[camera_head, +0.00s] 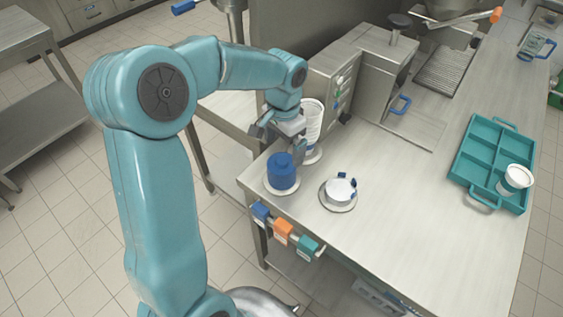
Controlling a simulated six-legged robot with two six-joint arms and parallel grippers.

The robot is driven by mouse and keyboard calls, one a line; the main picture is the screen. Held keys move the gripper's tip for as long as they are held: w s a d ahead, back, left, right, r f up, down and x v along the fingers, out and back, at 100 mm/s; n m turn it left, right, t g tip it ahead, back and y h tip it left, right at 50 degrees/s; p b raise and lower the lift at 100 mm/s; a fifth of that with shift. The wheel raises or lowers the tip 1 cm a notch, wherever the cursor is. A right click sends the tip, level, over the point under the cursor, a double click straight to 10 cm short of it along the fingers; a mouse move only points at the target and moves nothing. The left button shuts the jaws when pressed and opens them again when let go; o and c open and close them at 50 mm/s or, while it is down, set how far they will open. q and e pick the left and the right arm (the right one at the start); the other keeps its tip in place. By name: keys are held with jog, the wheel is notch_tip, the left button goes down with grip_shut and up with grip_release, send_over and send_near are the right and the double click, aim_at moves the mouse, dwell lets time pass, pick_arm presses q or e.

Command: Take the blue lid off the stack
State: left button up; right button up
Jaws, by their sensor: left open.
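A stack of blue lids (281,173) stands upright on a round pale base (283,191) near the left front corner of the steel counter. Single lids cannot be told apart in it. My left arm comes in from the left, and my left gripper (281,143) is open just above and behind the blue stack, with nothing seen in its jaws. One finger hangs close to the right side of the stack; I cannot tell whether it touches. My right gripper is not in view.
A tall stack of white cups (313,118) stands close behind the gripper. A white round fixture (340,189) is to the right. A steel machine (372,72) is behind. A teal tray (468,172) holds a white cup (516,178). Counter between fixture and tray is clear.

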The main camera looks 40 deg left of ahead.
aim_at(284, 159)
pick_arm(q)
notch_tip(284, 159, down, 4)
jog(key=shift+d+r, duration=0.1)
jog(key=shift+f, duration=0.35)
jog(key=shift+r, duration=0.1)
jog(key=c, duration=0.9)
jog(key=shift+r, duration=0.1)
notch_tip(284, 159, up, 20)
jog(key=shift+f+p, duration=0.1)
jog(key=shift+p, duration=0.4)
